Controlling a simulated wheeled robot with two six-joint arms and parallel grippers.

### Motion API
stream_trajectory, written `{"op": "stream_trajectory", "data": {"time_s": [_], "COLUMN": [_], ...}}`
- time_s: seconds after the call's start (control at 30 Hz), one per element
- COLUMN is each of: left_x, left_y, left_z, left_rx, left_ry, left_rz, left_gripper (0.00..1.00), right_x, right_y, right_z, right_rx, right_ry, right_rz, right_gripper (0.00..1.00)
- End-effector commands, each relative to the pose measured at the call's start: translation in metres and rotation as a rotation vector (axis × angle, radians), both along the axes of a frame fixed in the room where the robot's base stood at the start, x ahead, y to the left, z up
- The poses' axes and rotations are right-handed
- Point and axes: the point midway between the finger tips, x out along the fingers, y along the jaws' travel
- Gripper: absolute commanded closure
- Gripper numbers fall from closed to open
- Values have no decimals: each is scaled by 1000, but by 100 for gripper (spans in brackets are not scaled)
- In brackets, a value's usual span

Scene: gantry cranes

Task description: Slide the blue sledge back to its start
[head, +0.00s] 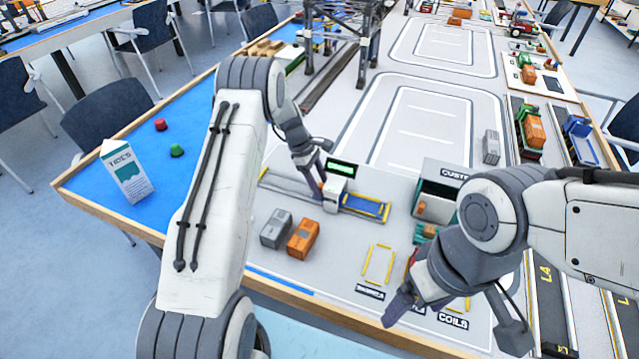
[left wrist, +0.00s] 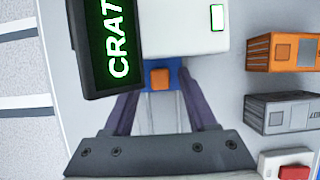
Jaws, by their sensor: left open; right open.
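The blue sledge (left wrist: 176,76) shows in the left wrist view as a blue block with an orange knob (left wrist: 160,78), close to the white housing with the green-lit display. Pale rails run from it toward my gripper. My left gripper (left wrist: 160,95) is open, with one purple finger on each side of the knob; I cannot tell whether they touch the sledge. In the head view my left gripper (head: 318,186) is at the left side of the scanner housing (head: 336,187), and the sledge is mostly hidden there. My right gripper (head: 402,290) is open and empty over the table's front right.
A grey crate (head: 276,229) and an orange crate (head: 303,238) stand in front of the scanner. A blue bed with yellow edges (head: 365,206) lies to its right. A red button (left wrist: 293,172) shows in the left wrist view. A carton (head: 127,172) stands at left.

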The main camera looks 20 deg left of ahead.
Motion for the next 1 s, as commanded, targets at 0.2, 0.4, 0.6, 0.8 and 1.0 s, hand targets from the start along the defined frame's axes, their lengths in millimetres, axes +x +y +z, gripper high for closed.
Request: {"op": "stream_trajectory", "data": {"time_s": [0.2, 0.4, 0.6, 0.8, 1.0], "left_x": [0, 0, 0, 0, 0], "left_y": [0, 1, 1, 1, 1], "left_z": [0, 0, 1, 1, 1], "left_rx": [0, 0, 0, 0, 0], "left_ry": [0, 0, 0, 0, 0], "left_rz": [0, 0, 0, 0, 0], "left_gripper": [85, 100, 100, 100, 100], "right_x": [0, 0, 0, 0, 0], "right_y": [0, 0, 0, 0, 0], "right_z": [0, 0, 0, 0, 0], "right_rx": [0, 0, 0, 0, 0], "right_ry": [0, 0, 0, 0, 0], "right_rz": [0, 0, 0, 0, 0], "right_gripper": [14, 14, 14, 14, 14]}}
